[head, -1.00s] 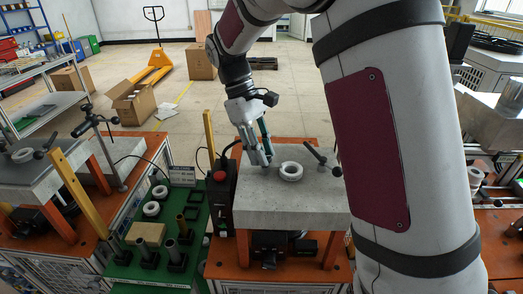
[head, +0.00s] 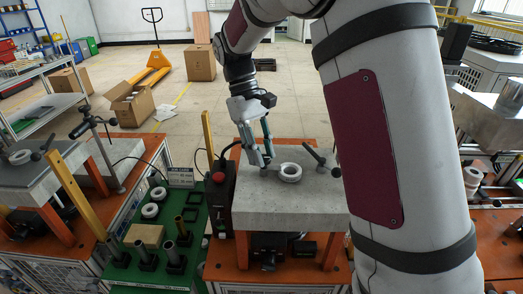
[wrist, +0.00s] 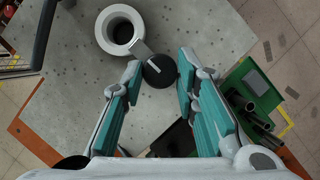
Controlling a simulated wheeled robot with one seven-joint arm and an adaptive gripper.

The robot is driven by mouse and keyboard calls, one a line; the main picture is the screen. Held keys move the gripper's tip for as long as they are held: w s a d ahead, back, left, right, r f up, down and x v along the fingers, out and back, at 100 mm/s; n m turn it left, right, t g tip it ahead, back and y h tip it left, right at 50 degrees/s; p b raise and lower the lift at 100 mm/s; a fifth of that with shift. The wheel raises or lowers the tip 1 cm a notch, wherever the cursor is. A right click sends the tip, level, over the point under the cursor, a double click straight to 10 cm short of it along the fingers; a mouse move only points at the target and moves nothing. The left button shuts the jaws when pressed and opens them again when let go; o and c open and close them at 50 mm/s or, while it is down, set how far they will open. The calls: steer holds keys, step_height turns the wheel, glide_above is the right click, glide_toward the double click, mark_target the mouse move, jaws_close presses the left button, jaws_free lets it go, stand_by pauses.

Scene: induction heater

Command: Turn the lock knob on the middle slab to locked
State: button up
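The middle slab (head: 300,205) is a grey speckled block on an orange stand; it fills much of the wrist view (wrist: 75,105). A round black lock knob (wrist: 160,72) lies on it, with a short grey bar (wrist: 142,53) reaching towards a white ring (wrist: 121,29). The bar's tip meets the ring's rim. The ring also shows in the head view (head: 289,172), where my fingers partly hide the knob. My gripper (head: 261,162) is open, pointing down at the slab. In the wrist view its green-padded fingers (wrist: 160,64) stand apart on either side of the knob.
A black ball-ended handle (head: 316,156) stands at the slab's right. A black box with a red button (head: 219,178) is by its left edge. A green tray (head: 195,262) with rings and posts lies lower left. Another slab (head: 30,172) with a ring is farther left.

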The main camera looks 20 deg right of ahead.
steer(key=o, duration=0.4)
steer(key=shift+o, duration=0.2)
steer(key=v, duration=1.2)
steer(key=shift+w, duration=0.1)
steer(key=s+d+r+m+t+y, duration=0.1)
steer(key=s+r+t, duration=0.1)
steer(key=s, duration=0.5)
steer(key=s+r+m+t, duration=0.1)
steer(key=s+r+t, duration=0.2)
steer(key=s, duration=0.4)
steer(key=s+f+m+t, duration=0.2)
steer(key=s+f+t, duration=0.2)
steer(key=s, duration=0.8)
step_height(320, 180, down, 2)
steer(key=shift+d+f+t+y, duration=0.1)
steer(key=shift+d+t+y, duration=0.1)
steer(key=shift+t+y, duration=0.1)
